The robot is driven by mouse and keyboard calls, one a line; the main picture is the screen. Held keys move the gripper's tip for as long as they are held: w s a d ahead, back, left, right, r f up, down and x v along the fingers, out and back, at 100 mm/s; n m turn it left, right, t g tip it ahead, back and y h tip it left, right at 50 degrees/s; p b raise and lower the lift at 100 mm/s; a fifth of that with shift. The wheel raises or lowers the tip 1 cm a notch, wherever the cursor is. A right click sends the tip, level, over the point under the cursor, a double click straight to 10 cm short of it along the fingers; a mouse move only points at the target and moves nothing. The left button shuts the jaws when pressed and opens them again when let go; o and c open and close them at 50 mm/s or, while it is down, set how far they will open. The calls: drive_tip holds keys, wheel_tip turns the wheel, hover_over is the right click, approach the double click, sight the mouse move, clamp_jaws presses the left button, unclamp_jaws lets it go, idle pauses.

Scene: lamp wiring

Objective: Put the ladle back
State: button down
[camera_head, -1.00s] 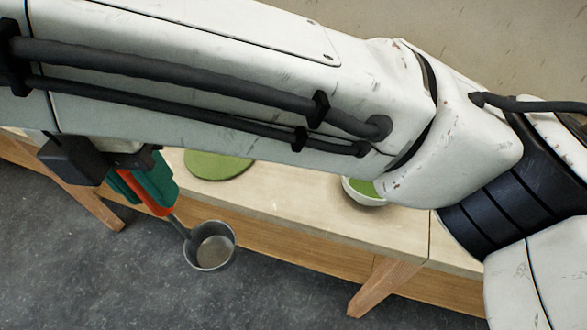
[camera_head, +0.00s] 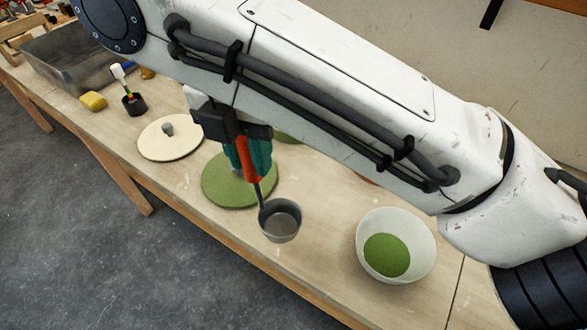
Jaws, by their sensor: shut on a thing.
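My gripper (camera_head: 249,162), with teal fingers, is shut on the red handle of the ladle (camera_head: 281,222). The ladle hangs down with its grey metal cup lowest, over the wooden table (camera_head: 195,193) near its front edge. I cannot tell how high the cup is above the table top. A white bowl (camera_head: 424,238) with green contents (camera_head: 387,256) stands to the right of the ladle. A round green disc (camera_head: 224,192) lies behind the gripper and ladle, partly hidden by them.
A cream round lid (camera_head: 165,148) with a grey knob lies left of the green disc. Further left are a black cup (camera_head: 134,106) holding a brush, a yellow sponge (camera_head: 93,101) and a grey metal tub (camera_head: 100,68). My arm hides much of the table's back.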

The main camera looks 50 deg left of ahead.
drive_tip(key=w+a+f, duration=0.1)
drive_tip(key=w+f, duration=0.7)
drive_tip(key=f, duration=0.2)
drive_tip(key=shift+a+f+p, duration=0.2)
drive_tip(key=shift+a+p, duration=0.1)
drive_tip(key=shift+a, duration=0.05)
drive_tip(key=shift+f, duration=0.1)
drive_tip(key=c, duration=1.4)
unclamp_jaws()
drive_tip(key=shift+f, duration=0.1)
drive_tip(key=o, duration=0.5)
drive_tip(key=r, duration=1.2)
drive_tip(key=shift+s+a+r, duration=0.15)
drive_tip(key=shift+a+r, duration=0.05)
drive_tip(key=shift+a, duration=0.05)
